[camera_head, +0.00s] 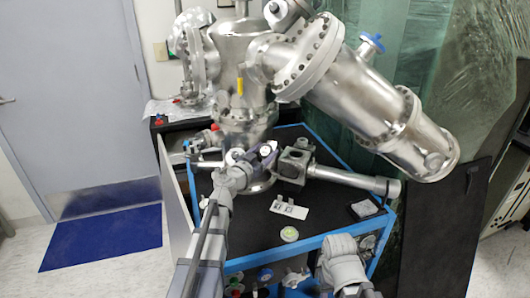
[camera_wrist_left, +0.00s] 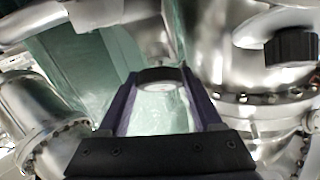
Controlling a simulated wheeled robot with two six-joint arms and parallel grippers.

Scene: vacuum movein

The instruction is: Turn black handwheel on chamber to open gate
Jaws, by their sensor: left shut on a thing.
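My left gripper (camera_head: 268,151) reaches in from the left to the front of the steel chamber (camera_head: 243,95), low on its body. In the left wrist view its two purple fingers (camera_wrist_left: 160,90) are closed on the sides of a round black-rimmed part with a pale middle, which looks like the black handwheel (camera_wrist_left: 160,74). In the head view the gripper mostly hides this wheel. A second black knob (camera_wrist_left: 292,45) shows at the upper right of the wrist view, apart from the fingers. Part of my right arm shows at the bottom of the head view; its fingers do not show.
A wide steel cylinder (camera_head: 375,110) slants down to the right. A steel tube (camera_head: 345,178) runs rightward over the black, blue-edged table (camera_head: 250,258). A small pale plate (camera_head: 289,209) and a round pale disc (camera_head: 289,234) lie on it. A blue mat (camera_head: 103,237) lies on the floor at left.

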